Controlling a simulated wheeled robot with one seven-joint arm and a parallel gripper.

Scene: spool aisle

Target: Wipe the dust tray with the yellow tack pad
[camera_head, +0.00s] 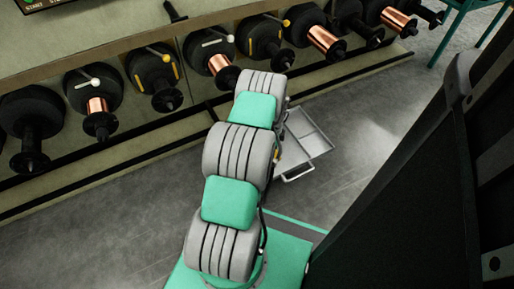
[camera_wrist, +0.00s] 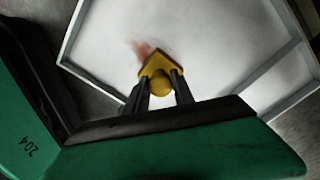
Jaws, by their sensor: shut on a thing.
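The dust tray (camera_head: 306,138) is a shallow grey tray with a raised rim and a handle, on the floor beyond my arm in the head view. In the wrist view the tray (camera_wrist: 225,40) fills most of the picture, with a pale floor and a divider at the right. A reddish-brown dust smudge (camera_wrist: 140,47) shows on it. My gripper (camera_wrist: 162,88) is shut on the yellow tack pad (camera_wrist: 155,64), which is over the tray beside the smudge. I cannot tell whether the pad touches the tray floor. My arm hides the gripper and pad in the head view.
A rack of black spools (camera_head: 85,85), some wound with copper wire (camera_head: 325,40), runs along the back left. A large dark panel (camera_head: 420,190) stands close at the right. The grey floor (camera_head: 345,125) is clear to the right of the tray.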

